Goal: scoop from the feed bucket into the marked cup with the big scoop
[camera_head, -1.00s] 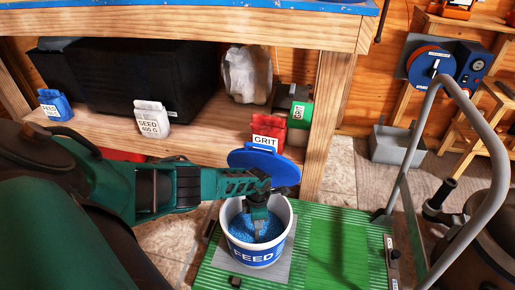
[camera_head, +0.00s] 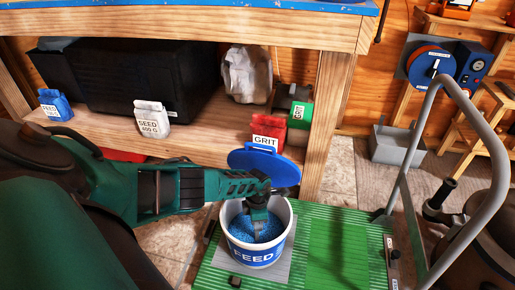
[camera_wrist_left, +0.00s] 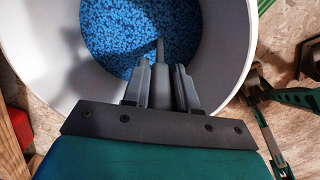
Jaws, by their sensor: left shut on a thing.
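The white feed bucket (camera_head: 286,238), labelled FEED, stands upright on a grey square with blue pellets (camera_head: 270,229) inside. My left gripper (camera_head: 257,216) points down inside the bucket's mouth. In the left wrist view the gripper (camera_wrist_left: 161,72) is shut on a grey handle, taken as the big scoop (camera_wrist_left: 160,48), whose thin shaft runs down to the pellets (camera_wrist_left: 125,30). The scoop's bowl is not visible, so I cannot tell whether it is buried or filled. The bucket's pale wall (camera_wrist_left: 228,60) surrounds the fingers. I cannot identify the marked cup. My right gripper is out of view.
A blue round lid (camera_head: 280,169) is behind the bucket. A green ribbed platform (camera_head: 335,245) extends right. A grey tube handle (camera_head: 399,190) rises at its right. Blue, white and red labelled bags (camera_head: 268,133) line the wooden shelf behind, below the bench.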

